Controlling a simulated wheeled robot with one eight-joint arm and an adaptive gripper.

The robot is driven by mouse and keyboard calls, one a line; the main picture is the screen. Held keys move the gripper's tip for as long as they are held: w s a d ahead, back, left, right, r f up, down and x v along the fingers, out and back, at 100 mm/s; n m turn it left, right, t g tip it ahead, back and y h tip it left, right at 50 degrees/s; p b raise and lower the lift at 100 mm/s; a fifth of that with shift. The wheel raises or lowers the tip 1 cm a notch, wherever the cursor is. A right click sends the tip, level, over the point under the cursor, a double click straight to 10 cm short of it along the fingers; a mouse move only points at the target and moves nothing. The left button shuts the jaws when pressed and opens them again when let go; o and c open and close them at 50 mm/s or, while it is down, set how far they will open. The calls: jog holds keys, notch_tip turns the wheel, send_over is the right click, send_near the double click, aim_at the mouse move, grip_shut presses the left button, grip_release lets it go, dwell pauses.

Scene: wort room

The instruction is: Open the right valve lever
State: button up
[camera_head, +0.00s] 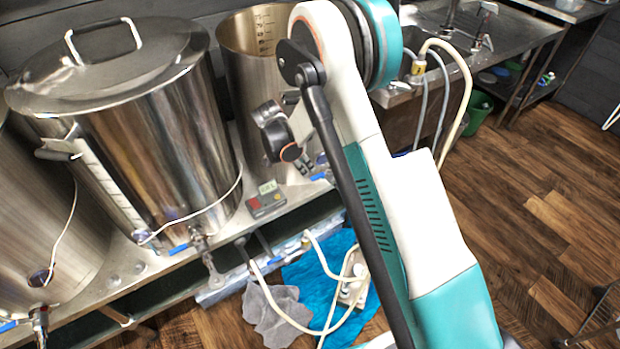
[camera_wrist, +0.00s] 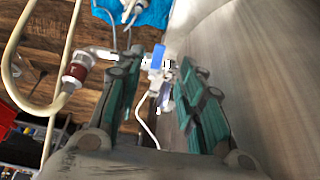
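The right valve has a blue lever (camera_head: 319,176) low on the front of the right steel kettle (camera_head: 235,45), partly hidden by my arm in the head view. In the wrist view a blue lever (camera_wrist: 159,56) on a metal valve shows just beyond and between my fingertips, with a second blue part (camera_wrist: 164,93) below it. My gripper (camera_wrist: 157,72) is open, its two teal-padded fingers apart on either side of the valve. I see nothing held, and contact with the lever cannot be told. In the head view my gripper (camera_head: 304,163) is close above the lever.
A middle kettle (camera_head: 160,130) has its own blue lever (camera_head: 180,249); another blue lever (camera_head: 8,326) is at far left. A small controller (camera_head: 267,199) sits on the shelf. A pale hose (camera_wrist: 18,45) lies left of my fingers. The kettle wall (camera_wrist: 265,75) is close on the right.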

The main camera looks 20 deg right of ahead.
aim_at(312, 178)
jog(key=b+x, duration=0.2)
jog(key=x, duration=0.6)
grip_shut()
